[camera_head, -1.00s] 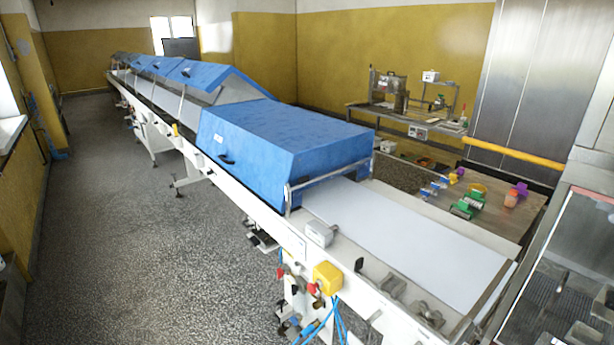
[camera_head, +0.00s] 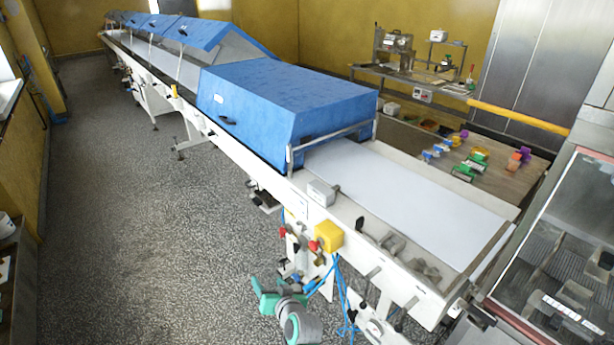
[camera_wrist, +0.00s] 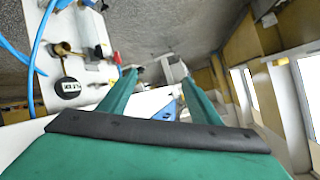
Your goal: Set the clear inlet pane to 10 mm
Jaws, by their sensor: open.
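I cannot make out a separate clear inlet pane for certain. A metal frame (camera_head: 330,142) stands across the open end of the blue tunnel hood (camera_head: 285,105), where the white belt (camera_head: 410,190) passes under it; any clear sheet there does not show. A grey box with a knob (camera_head: 321,192) sits on the near rail beside this opening. My green gripper (camera_head: 262,292) is low in front of the machine, below the rail, apart from the frame. In the wrist view my gripper (camera_wrist: 160,82) has its two fingers apart with nothing held between them.
A yellow box (camera_head: 328,236) with red knobs and blue hoses (camera_head: 345,295) hangs on the machine's near side, close to my gripper. Open speckled floor (camera_head: 140,230) lies left.

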